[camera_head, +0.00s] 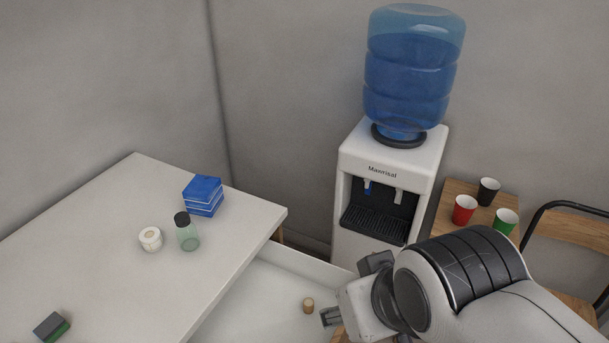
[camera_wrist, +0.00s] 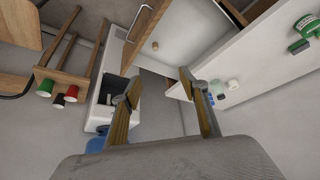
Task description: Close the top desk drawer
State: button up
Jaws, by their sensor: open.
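The top desk drawer (camera_head: 255,300) is pulled out from under the white desk (camera_head: 90,230). Its pale interior holds a small cork-like piece (camera_head: 308,305). In the head view my gripper (camera_head: 328,317) is at the drawer's outer right end; my arm hides part of the drawer front. In the wrist view the two fingers of my gripper (camera_wrist: 162,88) are spread wide with nothing between them. The drawer (camera_wrist: 155,45) shows beyond the fingers there, with the cork piece in it. I cannot tell whether a finger touches the drawer front.
On the desk are a blue box (camera_head: 203,196), a green-tinted bottle (camera_head: 187,232), a white round container (camera_head: 150,239) and a dark block (camera_head: 51,327). A water dispenser (camera_head: 388,165) stands behind the drawer. Red (camera_head: 465,209), black and green cups stand on a wooden table, near a chair (camera_head: 570,228).

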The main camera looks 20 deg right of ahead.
jog(key=shift+d, duration=0.1)
grip_shut()
jog(key=w+d+f+m+y, duration=0.1)
jog(key=w+d+f+m, duration=0.4)
jog(key=d+f+m, duration=0.3)
jog(key=w+d+f+m+g+y, duration=0.1)
jog(key=w+d+f+m, duration=0.5)
jog(key=d+f+m, duration=0.3)
jog(key=w+d+f+m+g+y, duration=0.1)
jog(key=w+d+f+m, duration=0.5)
jog(key=d+f+m, duration=0.3)
jog(key=shift+w+f+m, duration=0.2)
jog(key=shift+f+m, duration=0.3)
jog(key=shift+f, duration=1.3)
